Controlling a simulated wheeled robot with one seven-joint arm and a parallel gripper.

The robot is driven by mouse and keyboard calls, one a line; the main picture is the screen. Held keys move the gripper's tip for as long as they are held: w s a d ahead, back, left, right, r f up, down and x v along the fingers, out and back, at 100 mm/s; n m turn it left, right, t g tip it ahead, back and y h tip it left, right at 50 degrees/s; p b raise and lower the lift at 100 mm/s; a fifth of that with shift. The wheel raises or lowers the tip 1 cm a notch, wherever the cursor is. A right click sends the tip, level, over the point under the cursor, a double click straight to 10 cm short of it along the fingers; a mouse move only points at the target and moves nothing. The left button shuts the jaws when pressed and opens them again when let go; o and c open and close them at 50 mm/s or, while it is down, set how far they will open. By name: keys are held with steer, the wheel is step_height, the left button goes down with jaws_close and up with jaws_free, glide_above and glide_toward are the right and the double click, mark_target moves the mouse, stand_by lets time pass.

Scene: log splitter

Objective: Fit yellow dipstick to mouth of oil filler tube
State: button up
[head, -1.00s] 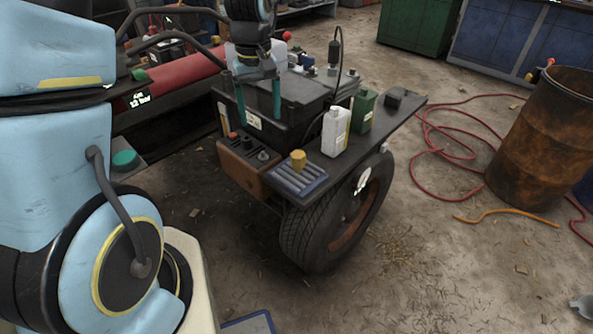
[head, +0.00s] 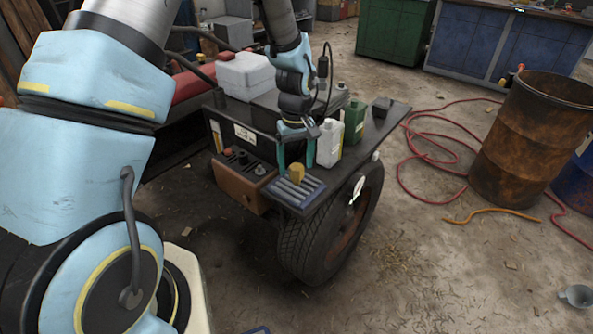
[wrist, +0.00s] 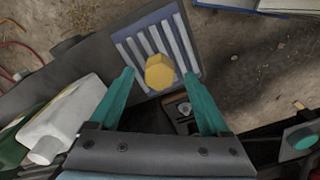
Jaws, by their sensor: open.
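The yellow dipstick (head: 297,173) shows as a yellow faceted cap on a blue ribbed tray (head: 312,197) at the machine's near corner. It also shows in the wrist view (wrist: 159,72). My gripper (head: 297,163) is open, its teal fingers pointing down just above the cap. In the wrist view the cap appears between the two fingertips, with space on both sides; I cannot tell whether they are level with it. The dipstick's lower part is hidden. A brown box (head: 238,190) with dark fittings on top stands left of the tray; I cannot tell whether one is the filler tube's mouth.
A white jug (head: 329,145) and a green container (head: 354,124) stand close right of my gripper. A white block (head: 245,75) sits behind on the machine. The tyre (head: 330,230) is below. A rusty drum (head: 525,140) and red hose (head: 425,165) lie right.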

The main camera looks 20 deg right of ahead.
steer(key=shift+f, duration=1.2)
steer(key=shift+c, duration=0.4)
jaws_close()
